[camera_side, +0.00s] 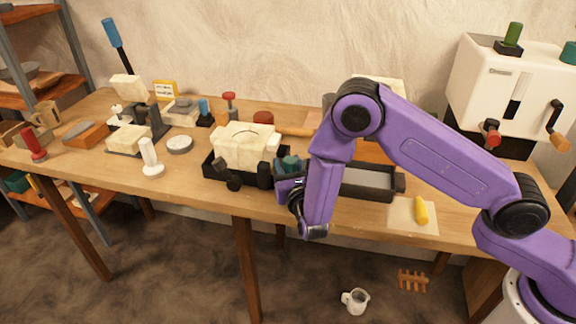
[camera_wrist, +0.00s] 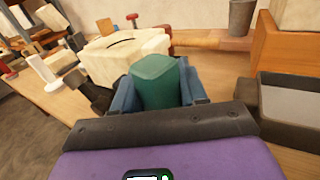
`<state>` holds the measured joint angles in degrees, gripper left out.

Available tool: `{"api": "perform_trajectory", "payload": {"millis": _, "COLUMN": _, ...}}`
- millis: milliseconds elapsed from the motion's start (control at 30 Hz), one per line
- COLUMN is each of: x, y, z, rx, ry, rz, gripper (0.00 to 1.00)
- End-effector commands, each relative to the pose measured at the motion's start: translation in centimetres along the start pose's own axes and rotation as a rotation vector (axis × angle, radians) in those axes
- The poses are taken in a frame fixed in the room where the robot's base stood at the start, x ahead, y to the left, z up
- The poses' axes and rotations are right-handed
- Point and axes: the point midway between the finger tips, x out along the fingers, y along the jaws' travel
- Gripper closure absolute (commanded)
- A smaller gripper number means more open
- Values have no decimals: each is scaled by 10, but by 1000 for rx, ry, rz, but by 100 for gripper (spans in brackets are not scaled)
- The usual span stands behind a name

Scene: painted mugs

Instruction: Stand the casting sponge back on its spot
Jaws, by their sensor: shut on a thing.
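A teal-green block (camera_wrist: 157,80), which I take to be the casting sponge, sits between the blue fingers of my gripper (camera_wrist: 160,92) in the wrist view. My gripper is shut on it. In the side view the green block (camera_side: 290,162) shows just above my gripper (camera_side: 287,172), right beside the cream plaster mould (camera_side: 245,145). The block's lower part is hidden by the fingers and the wrist. I cannot tell whether it touches the table. The sponge's spot cannot be made out for certain.
The mould, also in the wrist view (camera_wrist: 125,58), stands in a black frame (camera_side: 212,166) with dark knobs. A grey tray (camera_side: 368,181) lies to the right of my gripper. A yellow stick (camera_side: 421,210) lies on a pale sheet (camera_side: 402,216). The table's front edge is close.

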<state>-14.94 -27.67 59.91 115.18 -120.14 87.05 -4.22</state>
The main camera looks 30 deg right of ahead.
Motion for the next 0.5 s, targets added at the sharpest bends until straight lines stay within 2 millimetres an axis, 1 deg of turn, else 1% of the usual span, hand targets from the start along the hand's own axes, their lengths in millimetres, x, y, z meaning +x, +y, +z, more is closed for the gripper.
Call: {"api": "perform_trajectory", "payload": {"millis": 500, "x": 0, "y": 0, "z": -3, "rx": -1, "ry": 0, "rz": 0, "gripper": 100}}
